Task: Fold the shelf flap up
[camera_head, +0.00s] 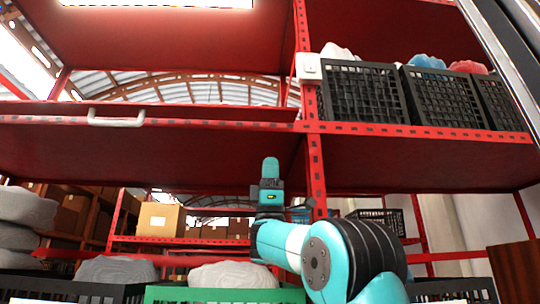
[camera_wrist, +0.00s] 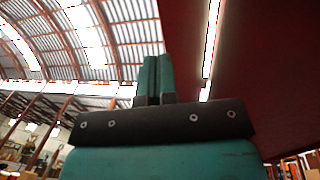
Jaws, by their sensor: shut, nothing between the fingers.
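The shelf flap (camera_head: 150,150) is a wide dark red panel at the left, seen from below, with a white bar handle (camera_head: 116,119) on its front edge. It looks about level. My gripper (camera_head: 270,166) points upward, low in front of the flap's right part near the red upright. In the wrist view, my gripper's teal fingers (camera_wrist: 155,78) are together and empty. A dark red panel surface (camera_wrist: 245,80) fills the right of that view, beside the fingers. I cannot tell whether they touch it.
A red upright post (camera_head: 315,170) stands just right of my gripper, with a white box (camera_head: 309,68) on it. Black crates (camera_head: 360,92) stand on the right shelf. A green crate (camera_head: 225,295) and grey sacks (camera_head: 118,270) are below. A cardboard box (camera_head: 161,219) stands behind.

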